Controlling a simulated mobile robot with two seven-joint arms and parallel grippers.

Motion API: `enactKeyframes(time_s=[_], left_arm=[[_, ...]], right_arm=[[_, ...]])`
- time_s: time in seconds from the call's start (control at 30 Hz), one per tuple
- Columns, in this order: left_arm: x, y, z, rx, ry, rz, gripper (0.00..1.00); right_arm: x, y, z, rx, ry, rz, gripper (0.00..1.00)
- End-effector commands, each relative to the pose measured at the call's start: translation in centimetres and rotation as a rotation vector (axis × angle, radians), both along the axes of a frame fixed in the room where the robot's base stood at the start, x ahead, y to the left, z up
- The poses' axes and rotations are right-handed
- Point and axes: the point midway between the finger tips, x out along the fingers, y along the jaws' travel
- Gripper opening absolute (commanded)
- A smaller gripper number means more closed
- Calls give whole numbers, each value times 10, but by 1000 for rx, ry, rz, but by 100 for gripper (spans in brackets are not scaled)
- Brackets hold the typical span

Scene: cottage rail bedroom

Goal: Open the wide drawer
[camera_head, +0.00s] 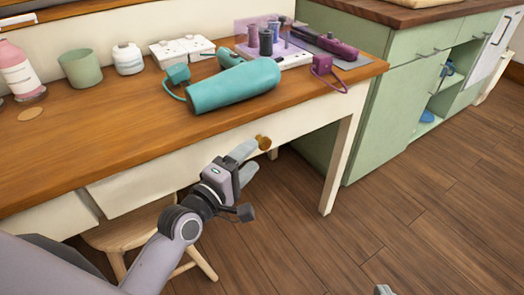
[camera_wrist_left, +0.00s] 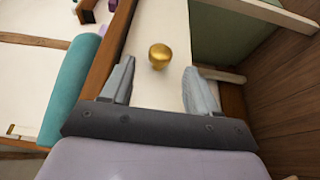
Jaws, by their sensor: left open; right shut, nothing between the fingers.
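The wide drawer (camera_head: 165,178) is a cream front under the wooden desk top, with a round brass knob (camera_head: 263,142). I cannot tell if it stands slightly out from the frame. My left gripper (camera_head: 248,160) is open, just in front of the drawer near the knob. In the left wrist view the knob (camera_wrist_left: 159,56) lies between and just beyond the two fingertips (camera_wrist_left: 160,66), with a gap on both sides; it is not gripped. Only a small grey piece of my right gripper (camera_head: 384,290) shows at the bottom edge, shut and away from the desk.
The desk top (camera_head: 120,130) holds a teal cylinder (camera_head: 235,86) near its front edge, a green cup (camera_head: 81,68), jars and a power strip. A wooden stool (camera_head: 125,232) stands below the drawer. Green cabinets (camera_head: 395,105) are at the right. The floor (camera_head: 420,220) in front is clear.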

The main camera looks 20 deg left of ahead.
Motion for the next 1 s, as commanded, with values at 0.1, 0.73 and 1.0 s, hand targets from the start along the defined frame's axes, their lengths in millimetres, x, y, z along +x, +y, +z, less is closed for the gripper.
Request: enactKeyframes(time_s=[0.1,0.73,1.0], left_arm=[[17,-5,-1,0,-2,0,60],[49,-14,-1,2,0,0,60],[49,-14,-1,3,0,0,0]], right_arm=[[2,3,-3,21,0,4,0],[3,10,-5,67,5,13,0],[3,11,-4,67,4,14,0]])
